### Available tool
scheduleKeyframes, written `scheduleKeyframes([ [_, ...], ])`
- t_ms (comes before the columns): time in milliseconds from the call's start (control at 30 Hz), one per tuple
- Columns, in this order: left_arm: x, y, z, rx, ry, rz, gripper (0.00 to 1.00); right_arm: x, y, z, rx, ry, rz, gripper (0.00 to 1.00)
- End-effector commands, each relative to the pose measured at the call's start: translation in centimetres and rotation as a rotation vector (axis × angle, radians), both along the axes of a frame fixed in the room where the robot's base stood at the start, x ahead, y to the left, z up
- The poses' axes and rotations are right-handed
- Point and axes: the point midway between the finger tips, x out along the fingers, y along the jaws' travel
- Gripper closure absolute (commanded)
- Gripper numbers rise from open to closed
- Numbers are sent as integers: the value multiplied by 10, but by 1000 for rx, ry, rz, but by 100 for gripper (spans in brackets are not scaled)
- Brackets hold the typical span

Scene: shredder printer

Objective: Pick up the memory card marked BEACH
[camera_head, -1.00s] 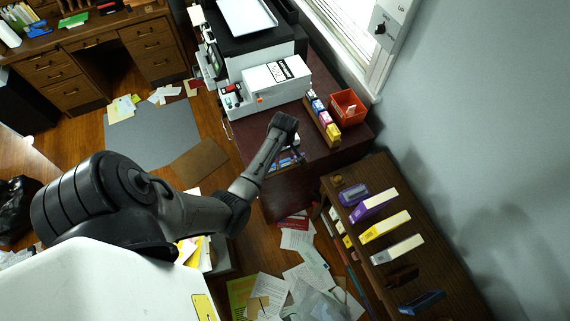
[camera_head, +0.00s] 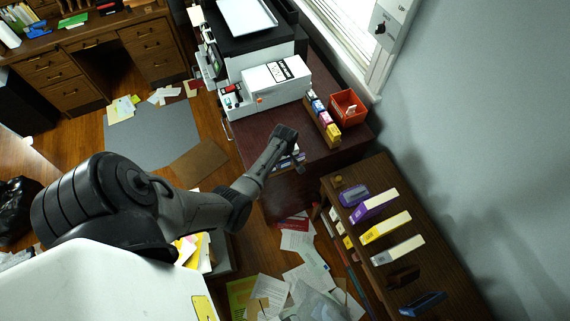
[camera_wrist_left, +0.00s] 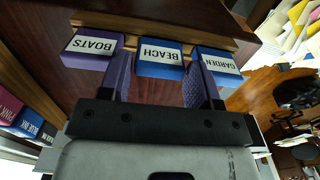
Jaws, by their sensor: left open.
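In the left wrist view, the blue memory card with the white label BEACH (camera_wrist_left: 160,57) sits in a wooden holder (camera_wrist_left: 150,27), between a purple card marked BOATS (camera_wrist_left: 93,46) and a blue card marked GARDEN (camera_wrist_left: 217,66). My left gripper (camera_wrist_left: 158,70) is open, with one finger at each side of the BEACH card. I cannot tell whether the fingers touch it. In the head view, my left gripper (camera_head: 296,164) is over the front of the dark red-brown cabinet, and my wrist hides most of the cards. My right gripper is not in view.
In the head view, ink boxes (camera_head: 322,118) and an orange bin (camera_head: 347,107) stand on the cabinet (camera_head: 250,135) beside a white printer (camera_head: 275,82). A wooden shelf unit (camera_head: 440,270) with boxes is at the right. Papers (camera_head: 300,255) litter the floor.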

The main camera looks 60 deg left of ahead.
Motion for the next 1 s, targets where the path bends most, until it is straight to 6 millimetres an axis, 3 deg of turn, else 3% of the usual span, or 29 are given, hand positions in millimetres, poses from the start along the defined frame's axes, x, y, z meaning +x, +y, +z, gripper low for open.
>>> scheduleKeyframes([
  [67,0,0,0,0,0,0,43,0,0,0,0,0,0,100],
  [367,0,0,0,0,0,0,71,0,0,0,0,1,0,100],
  [767,0,0,7,0,-1,0,72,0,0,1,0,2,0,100],
  [1000,1,0,39,2,-4,-1,72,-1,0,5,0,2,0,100],
])
